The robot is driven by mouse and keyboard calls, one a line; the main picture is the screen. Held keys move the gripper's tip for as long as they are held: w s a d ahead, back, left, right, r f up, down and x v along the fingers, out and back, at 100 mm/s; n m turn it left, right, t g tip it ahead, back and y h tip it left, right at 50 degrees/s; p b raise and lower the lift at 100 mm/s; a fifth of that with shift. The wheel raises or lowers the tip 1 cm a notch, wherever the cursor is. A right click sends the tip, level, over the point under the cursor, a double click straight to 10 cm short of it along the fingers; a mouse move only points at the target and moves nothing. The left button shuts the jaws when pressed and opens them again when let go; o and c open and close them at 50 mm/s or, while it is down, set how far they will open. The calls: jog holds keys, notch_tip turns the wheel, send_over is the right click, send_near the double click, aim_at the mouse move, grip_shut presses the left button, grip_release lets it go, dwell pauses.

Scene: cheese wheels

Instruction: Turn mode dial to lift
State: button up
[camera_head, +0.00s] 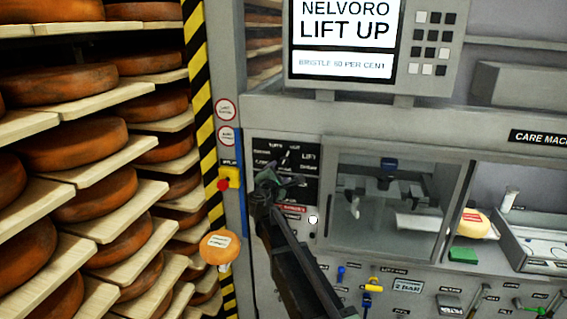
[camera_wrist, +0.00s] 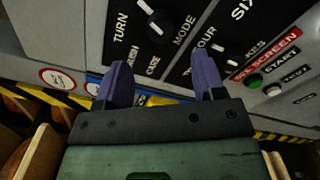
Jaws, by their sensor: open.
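The mode dial (camera_wrist: 158,24) is a round black knob with a white pointer line, on a black panel near the top of the wrist view. The words MODE, TURN and CARE are printed around it. In the head view the black panel (camera_head: 308,190) shows a LIFT label at its upper right, and my gripper hides the dial. My gripper (camera_wrist: 162,78) is open and empty, its two purple fingers spread below the dial in the wrist view. In the head view my gripper (camera_head: 270,178) is in front of the panel's left part. I cannot tell whether it touches the panel.
The screen (camera_head: 345,38) reads NELVORO LIFT UP. A red START-area label and green button (camera_wrist: 254,81) are right of the dial. A yellow box with a red button (camera_head: 226,183) is to the left. Cheese shelves (camera_head: 100,150) fill the far left.

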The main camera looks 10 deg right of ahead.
aim_at(283, 164)
jog(key=x, duration=0.9)
jog(key=c, duration=0.9)
jog(key=shift+s+m, duration=0.1)
jog(key=shift+m, duration=0.2)
jog(key=m, duration=0.4)
jog(key=shift+f+m, duration=0.1)
jog(key=shift+m, duration=2)
